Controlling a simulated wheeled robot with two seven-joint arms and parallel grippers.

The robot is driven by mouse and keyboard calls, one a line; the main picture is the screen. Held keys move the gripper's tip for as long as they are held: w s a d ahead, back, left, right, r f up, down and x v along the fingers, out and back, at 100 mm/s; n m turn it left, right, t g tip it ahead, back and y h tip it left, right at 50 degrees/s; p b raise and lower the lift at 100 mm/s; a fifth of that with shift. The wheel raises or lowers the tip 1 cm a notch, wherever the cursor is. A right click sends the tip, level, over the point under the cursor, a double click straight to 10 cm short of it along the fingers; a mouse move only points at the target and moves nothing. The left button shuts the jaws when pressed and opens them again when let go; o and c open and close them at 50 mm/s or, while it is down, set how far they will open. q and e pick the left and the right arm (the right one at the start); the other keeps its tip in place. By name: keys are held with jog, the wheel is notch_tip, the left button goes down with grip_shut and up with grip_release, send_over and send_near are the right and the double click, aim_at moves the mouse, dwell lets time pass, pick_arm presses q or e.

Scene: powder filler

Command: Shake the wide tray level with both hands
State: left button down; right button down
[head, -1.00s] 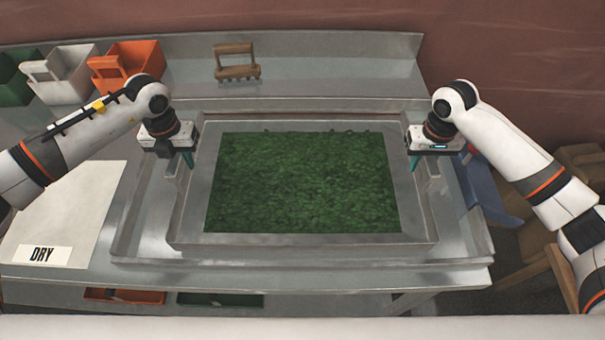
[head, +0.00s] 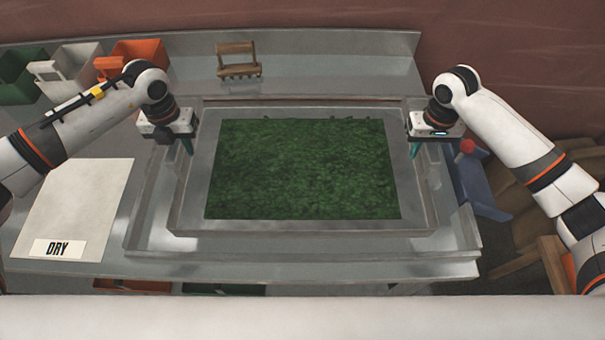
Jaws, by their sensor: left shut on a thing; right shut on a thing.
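The wide grey tray (head: 300,228) is in the middle of the head view, filled with a dark green leafy layer (head: 302,170). It is over a larger metal tray or basin (head: 300,246) on the bench; I cannot tell whether the two touch. My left gripper (head: 187,147) is shut on the tray's left side near its back corner. My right gripper (head: 414,148) is shut on the tray's right side near its back corner. The fingertips are partly hidden at the rims. The tray looks about level.
A pale board with a DRY label (head: 58,249) lies left of the tray. Green (head: 18,76), white (head: 70,70) and orange (head: 135,58) bins stand at the back left. A wooden rake-like tool (head: 238,68) is on the back shelf. A blue object (head: 480,190) is at right.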

pick_arm(q)
jog(key=shift+w+r, duration=0.1)
jog(key=shift+r, duration=0.25)
pick_arm(e)
jog(key=shift+w+r, duration=0.1)
jog(key=shift+r, duration=0.25)
